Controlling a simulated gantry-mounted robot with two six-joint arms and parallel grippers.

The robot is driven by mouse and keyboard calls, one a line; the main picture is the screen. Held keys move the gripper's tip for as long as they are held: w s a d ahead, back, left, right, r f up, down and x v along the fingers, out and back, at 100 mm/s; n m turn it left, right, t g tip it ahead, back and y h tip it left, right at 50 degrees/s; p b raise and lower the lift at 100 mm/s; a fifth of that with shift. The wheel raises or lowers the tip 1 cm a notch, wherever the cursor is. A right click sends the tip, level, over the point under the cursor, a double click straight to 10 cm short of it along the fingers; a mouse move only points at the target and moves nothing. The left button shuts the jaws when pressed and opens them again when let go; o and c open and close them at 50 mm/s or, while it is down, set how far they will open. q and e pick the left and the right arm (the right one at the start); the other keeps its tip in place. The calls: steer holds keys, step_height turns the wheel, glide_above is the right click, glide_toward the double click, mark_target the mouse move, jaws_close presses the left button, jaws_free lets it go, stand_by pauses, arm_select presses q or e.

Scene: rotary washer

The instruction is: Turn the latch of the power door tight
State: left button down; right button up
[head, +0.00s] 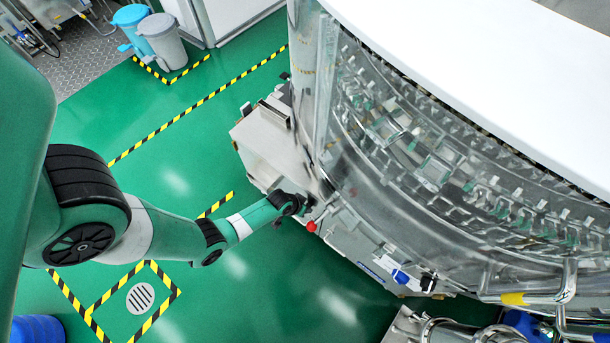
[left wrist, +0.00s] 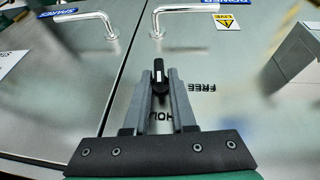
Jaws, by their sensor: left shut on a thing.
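In the left wrist view the latch (left wrist: 159,83) is a small black knob with a pale stripe, standing on the grey metal power door (left wrist: 225,62). My left gripper (left wrist: 160,74) is shut on the latch, with one finger on each side of it. The word FREE is printed upside down to the right of the latch, and HOLD below it, partly hidden by the fingers. In the head view my left gripper (head: 306,207) meets the machine's lower cabinet, where the latch is too small to make out. My right gripper is not in view.
Two bent metal handles, one left (left wrist: 88,17) and one right (left wrist: 160,18), stand out beyond the latch. A yellow warning sign (left wrist: 228,23) is on the power door.

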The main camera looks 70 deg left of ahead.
arm_select(q)
steer(key=shift+d+g, duration=0.15)
steer(key=shift+g, duration=0.25)
steer(key=shift+y+p, duration=0.3)
steer(key=shift+y, duration=0.2)
steer(key=c, duration=0.9)
jaws_free()
